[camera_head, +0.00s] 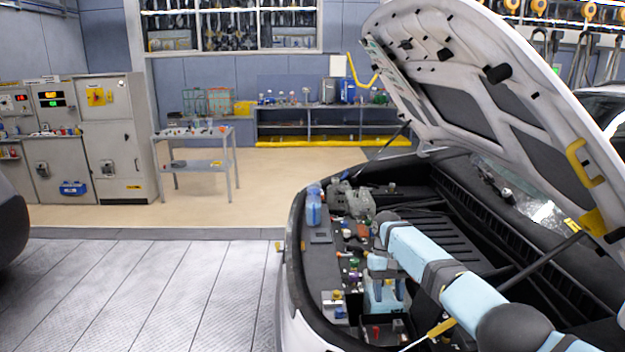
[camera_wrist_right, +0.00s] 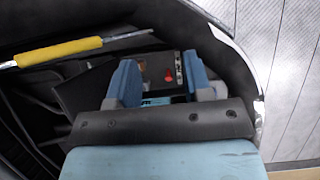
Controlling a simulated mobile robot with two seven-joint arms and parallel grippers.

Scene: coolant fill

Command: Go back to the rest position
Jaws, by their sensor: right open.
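A blue bottle (camera_head: 313,207) stands upright on the left rim of the engine bay, at its far end. My right arm reaches in from the lower right over the bay. My right gripper (camera_head: 386,284) points down into the near part of the bay, its fingers apart. In the right wrist view the two blue fingers of my right gripper (camera_wrist_right: 162,80) are spread. Nothing is clearly held between them; a dark part with a red spot (camera_wrist_right: 168,76) shows beyond. A pale blue-white tank (camera_head: 380,299) sits behind and between the fingers in the head view. My left gripper does not show.
The raised hood (camera_head: 470,85) overhangs the bay, with a prop rod (camera_head: 530,258) crossing near my arm. A yellow-handled rod (camera_wrist_right: 60,52) lies close to the gripper. A grey cart (camera_head: 195,132) and cabinets (camera_head: 112,130) stand behind.

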